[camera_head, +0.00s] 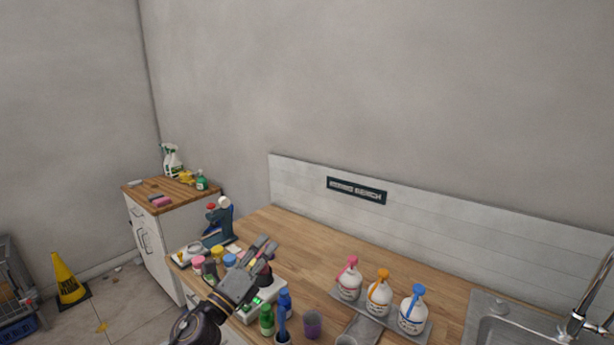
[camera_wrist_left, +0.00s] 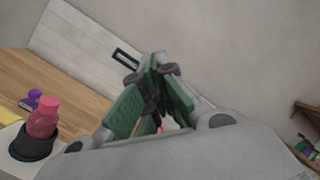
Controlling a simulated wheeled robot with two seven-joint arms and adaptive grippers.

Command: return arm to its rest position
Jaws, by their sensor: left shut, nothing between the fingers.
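My left gripper (camera_head: 262,248) is above the left part of the wooden counter (camera_head: 310,255) in the head view. In the left wrist view its green-padded fingers (camera_wrist_left: 155,75) meet at the tips, with nothing held between them. My left arm comes in from the bottom of the head view and hides part of the counter's near edge. My right gripper is not in view.
Small coloured-lid jars (camera_head: 198,262), a green bottle (camera_head: 267,319) and a purple cup (camera_head: 312,324) stand close around my left arm. Pump bottles (camera_head: 379,293) stand on a tray to the right, beside a sink (camera_head: 510,325). The counter's back middle is clear.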

